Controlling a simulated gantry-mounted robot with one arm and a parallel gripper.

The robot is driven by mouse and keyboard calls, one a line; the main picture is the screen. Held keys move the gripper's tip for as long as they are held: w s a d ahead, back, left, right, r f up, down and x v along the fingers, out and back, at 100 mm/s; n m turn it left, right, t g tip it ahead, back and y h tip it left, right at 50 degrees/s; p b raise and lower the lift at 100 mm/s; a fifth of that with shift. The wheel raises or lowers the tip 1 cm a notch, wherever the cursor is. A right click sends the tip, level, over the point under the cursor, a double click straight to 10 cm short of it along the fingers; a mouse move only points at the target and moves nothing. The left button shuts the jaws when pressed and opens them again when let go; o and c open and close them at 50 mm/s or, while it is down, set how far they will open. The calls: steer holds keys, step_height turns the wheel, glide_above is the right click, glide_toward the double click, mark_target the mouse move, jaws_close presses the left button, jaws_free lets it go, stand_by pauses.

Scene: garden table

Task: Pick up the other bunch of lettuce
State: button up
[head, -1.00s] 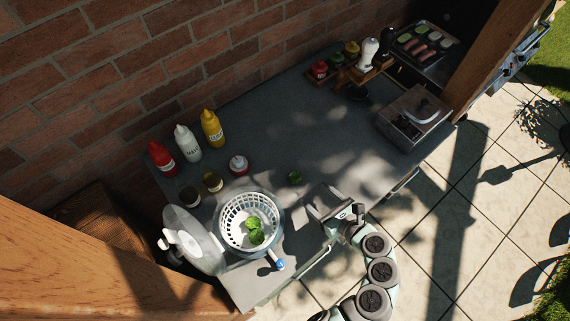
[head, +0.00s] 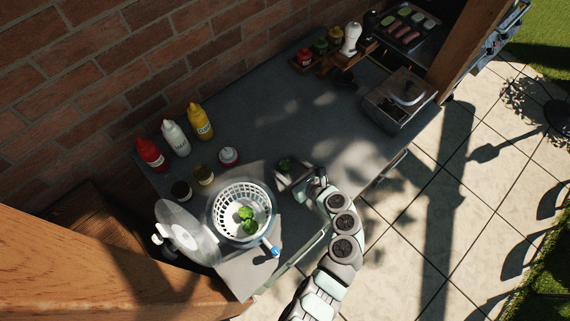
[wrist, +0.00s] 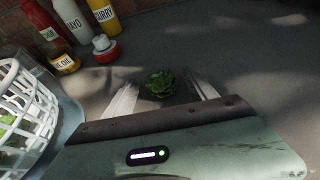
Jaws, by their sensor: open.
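A small green bunch of lettuce (head: 285,165) lies on the grey table, right of the salad spinner. In the wrist view the lettuce (wrist: 160,84) sits between the two fingers of my gripper (wrist: 164,98), slightly beyond their tips or level with them; I cannot tell which. My gripper (head: 291,178) is open, with a gap on both sides of the lettuce. Other green lettuce (head: 246,214) lies inside the white basket (head: 225,200) of the salad spinner. The basket (wrist: 28,108) also shows at the left of the wrist view.
The spinner lid (head: 186,234) leans at the spinner's left. Red (head: 151,154), white (head: 176,139) and yellow (head: 201,122) bottles, small jars and a red-and-white container (head: 228,156) stand behind. The table's middle is clear; a metal appliance (head: 398,100) stands at the right.

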steer(key=shift+c, duration=0.6)
steer(key=c, duration=1.3)
steer(key=shift+r, duration=0.1)
